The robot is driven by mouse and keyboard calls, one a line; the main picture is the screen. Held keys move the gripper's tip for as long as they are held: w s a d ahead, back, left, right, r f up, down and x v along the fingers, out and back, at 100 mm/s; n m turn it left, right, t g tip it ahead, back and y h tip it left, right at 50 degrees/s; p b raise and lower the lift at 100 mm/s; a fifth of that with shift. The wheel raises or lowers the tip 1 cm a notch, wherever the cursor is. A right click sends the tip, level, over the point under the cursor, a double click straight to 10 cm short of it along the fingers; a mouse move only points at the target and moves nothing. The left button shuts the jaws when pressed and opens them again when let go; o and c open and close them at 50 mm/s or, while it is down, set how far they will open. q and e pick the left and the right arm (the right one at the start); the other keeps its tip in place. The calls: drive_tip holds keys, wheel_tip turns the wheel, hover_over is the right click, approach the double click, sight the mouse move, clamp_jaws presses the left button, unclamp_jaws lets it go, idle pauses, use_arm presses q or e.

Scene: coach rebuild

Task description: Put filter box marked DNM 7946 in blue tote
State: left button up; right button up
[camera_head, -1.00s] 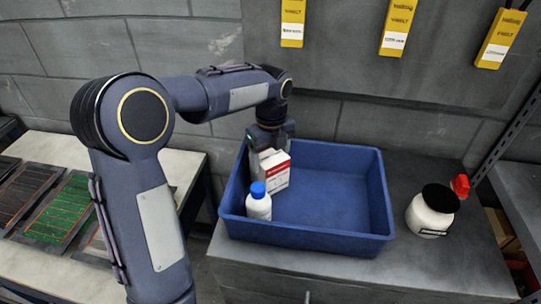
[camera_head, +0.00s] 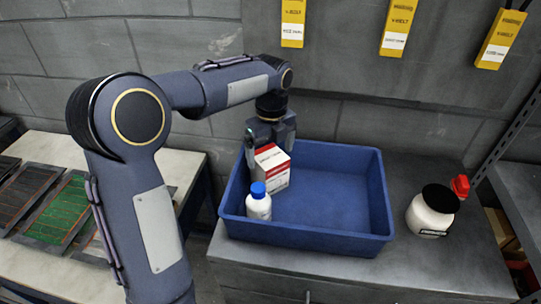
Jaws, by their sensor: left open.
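A white and red filter box (camera_head: 273,172) stands inside the blue tote (camera_head: 318,240), at its left back part. The print on it is too small to read. My left gripper (camera_head: 262,152) is open just above and behind the box, pointing down over the tote's back left corner. The box partly hides its fingertips. My right gripper does not show.
A white bottle with a blue cap (camera_head: 258,203) stands in the tote in front of the box. The tote's right half is empty. A white jar with a black lid (camera_head: 433,210) stands right of the tote, by a red item (camera_head: 460,186). Circuit boards (camera_head: 62,212) lie on the left bench.

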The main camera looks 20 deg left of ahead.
use_arm(q)
wheel_tip(320, 180, up, 9)
drive_tip(key=s+a+n+t+h, duration=0.1)
drive_tip(key=s+n, duration=0.6)
drive_tip(key=s, duration=0.1)
drive_tip(key=s+d+f+n+t+h, duration=0.1)
drive_tip(key=s+f+n, duration=0.3)
drive_tip(key=s+n, duration=0.4)
drive_tip(key=s+d+f+n+t+h, duration=0.1)
drive_tip(key=s+d+f+n+t, duration=0.2)
drive_tip(key=s+n, duration=0.6)
wheel_tip(320, 180, down, 2)
drive_tip(key=shift+s+d+f+n+t+h+p, duration=0.15)
drive_tip(key=shift+s+n+t+h+p, duration=0.2)
drive_tip(key=shift+n, duration=0.65)
drive_tip(key=shift+w, duration=0.1)
